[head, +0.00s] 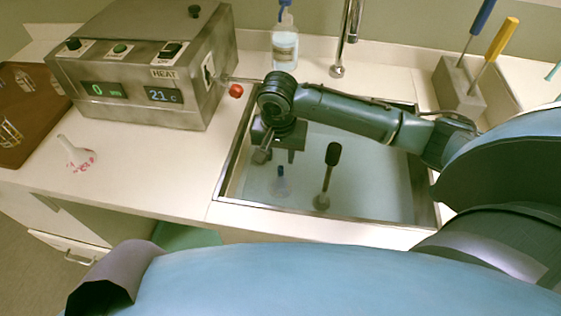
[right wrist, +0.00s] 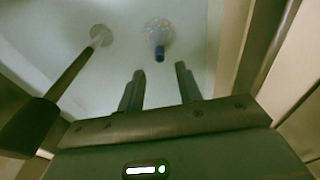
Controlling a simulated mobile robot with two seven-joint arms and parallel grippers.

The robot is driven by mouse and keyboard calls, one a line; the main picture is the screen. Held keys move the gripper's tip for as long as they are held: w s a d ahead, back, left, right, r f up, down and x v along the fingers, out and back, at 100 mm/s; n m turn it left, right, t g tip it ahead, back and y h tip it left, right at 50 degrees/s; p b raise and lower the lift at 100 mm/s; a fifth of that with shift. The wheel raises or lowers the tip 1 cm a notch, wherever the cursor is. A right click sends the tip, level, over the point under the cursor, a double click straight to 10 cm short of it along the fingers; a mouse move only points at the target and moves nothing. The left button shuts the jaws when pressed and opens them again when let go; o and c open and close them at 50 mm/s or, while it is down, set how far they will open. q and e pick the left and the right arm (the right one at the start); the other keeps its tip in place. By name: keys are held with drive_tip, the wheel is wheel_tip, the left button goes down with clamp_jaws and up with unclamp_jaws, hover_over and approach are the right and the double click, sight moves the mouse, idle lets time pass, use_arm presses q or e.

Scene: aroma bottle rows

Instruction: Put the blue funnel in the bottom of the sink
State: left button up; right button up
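The blue funnel (head: 280,184) stands mouth down on the floor of the sink (head: 365,205), stem up, near the sink's left side. In the right wrist view, its pale round cone and blue stem (right wrist: 158,38) lie just beyond the fingertips. My right gripper (head: 276,156) points down over the left part of the sink, above the funnel. Its two fingers (right wrist: 159,72) are apart with nothing between them, and the funnel looks clear of them. My left gripper is not in view.
A dark-headed stick (head: 327,175) stands in the sink to the funnel's right. A faucet (head: 345,40) and soap bottle (head: 285,50) are behind.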

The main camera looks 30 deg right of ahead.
drive_tip(key=r, duration=0.5)
drive_tip(key=shift+s+a, duration=0.2)
drive_tip(key=shift+s, duration=0.05)
drive_tip(key=shift+s+f, duration=0.1)
